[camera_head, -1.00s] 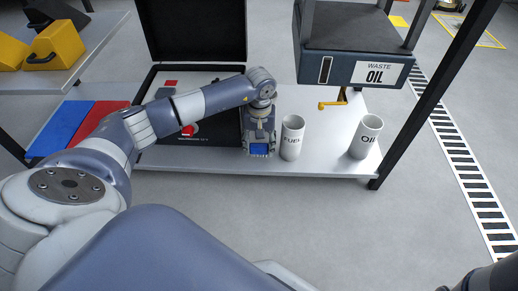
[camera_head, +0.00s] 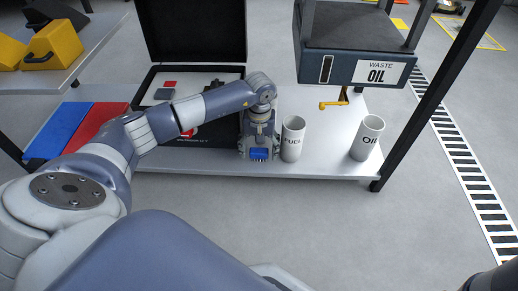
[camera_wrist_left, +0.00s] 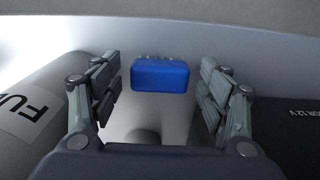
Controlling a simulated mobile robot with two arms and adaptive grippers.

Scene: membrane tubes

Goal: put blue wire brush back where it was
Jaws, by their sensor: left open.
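The blue wire brush (camera_head: 259,154) lies on the white shelf near its front edge, just left of the fuel tube. It also shows as a blue block (camera_wrist_left: 160,75) in the left wrist view, with small pale bits along its far edge. My left gripper (camera_head: 258,152) points down over the brush. In the left wrist view its two fingers (camera_wrist_left: 160,88) are spread, one on each side of the brush, with clear gaps between. My right gripper is not in view; only a bit of dark arm shows at the bottom right corner.
The white FUEL tube (camera_head: 292,140) stands close right of my left gripper. The OIL tube (camera_head: 367,138) stands farther right. An open black case (camera_head: 195,120) is at the left. A waste oil box (camera_head: 352,50) with a yellow tap hangs above the shelf (camera_head: 325,165).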

